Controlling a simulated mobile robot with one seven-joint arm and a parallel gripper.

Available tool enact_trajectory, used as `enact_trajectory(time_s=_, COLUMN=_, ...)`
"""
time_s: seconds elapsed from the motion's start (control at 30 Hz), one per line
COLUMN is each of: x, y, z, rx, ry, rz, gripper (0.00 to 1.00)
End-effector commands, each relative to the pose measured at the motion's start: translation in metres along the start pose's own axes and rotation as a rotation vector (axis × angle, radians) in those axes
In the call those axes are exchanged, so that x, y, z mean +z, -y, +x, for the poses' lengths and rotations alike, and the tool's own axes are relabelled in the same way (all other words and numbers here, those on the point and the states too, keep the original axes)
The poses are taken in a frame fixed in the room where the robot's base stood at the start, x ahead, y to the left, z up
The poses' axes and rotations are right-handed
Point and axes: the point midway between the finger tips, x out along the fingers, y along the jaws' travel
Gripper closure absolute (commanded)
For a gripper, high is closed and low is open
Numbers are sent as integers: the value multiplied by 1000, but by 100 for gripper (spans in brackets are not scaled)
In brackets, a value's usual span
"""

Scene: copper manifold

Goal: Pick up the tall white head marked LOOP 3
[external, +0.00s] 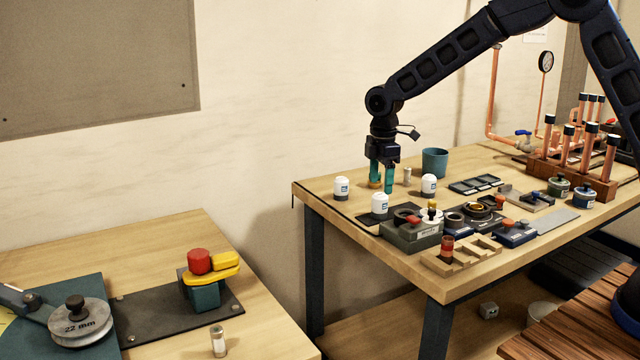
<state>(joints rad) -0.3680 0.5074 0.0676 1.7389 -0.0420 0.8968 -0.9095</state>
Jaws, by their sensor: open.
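Three white heads with small blue labels stand on the workbench: one at the left (341,187), one nearer the front on a dark pad (380,204), and one to the right (428,184). The labels are too small to read, so I cannot tell which is LOOP 3. My gripper (382,181) points down with its teal fingers apart, among these heads and near the bench's back edge. No head shows between the fingers. An amber-coloured piece shows low by the left finger; I cannot tell whether they touch.
A blue cup (435,162) and a small pale cylinder (407,174) stand right of my gripper. Dark fixtures (412,231) and a wooden rack (461,256) crowd the front. Copper pipes (590,139) rise at the right. A second table (190,232) stands at the left.

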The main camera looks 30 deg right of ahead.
Motion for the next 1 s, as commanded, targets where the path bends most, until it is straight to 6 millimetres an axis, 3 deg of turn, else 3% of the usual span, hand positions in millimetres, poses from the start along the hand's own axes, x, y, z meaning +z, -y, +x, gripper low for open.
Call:
enact_trajectory(time_s=0.13, x=0, y=1, z=22, rx=-2, ry=2, rz=-1, gripper=32)
enact_trajectory(time_s=0.37, x=0, y=0, z=36, rx=0, ry=0, rz=0, gripper=32)
enact_trajectory(time_s=0.7, x=1, y=-3, z=77, rx=-1, ry=1, rz=1, gripper=32)
enact_trajectory(time_s=0.97, x=1, y=-4, z=82, rx=0, ry=0, rz=1, gripper=32)
enact_trajectory(time_s=1.0, x=1, y=-4, z=82, rx=0, ry=0, rz=1, gripper=36)
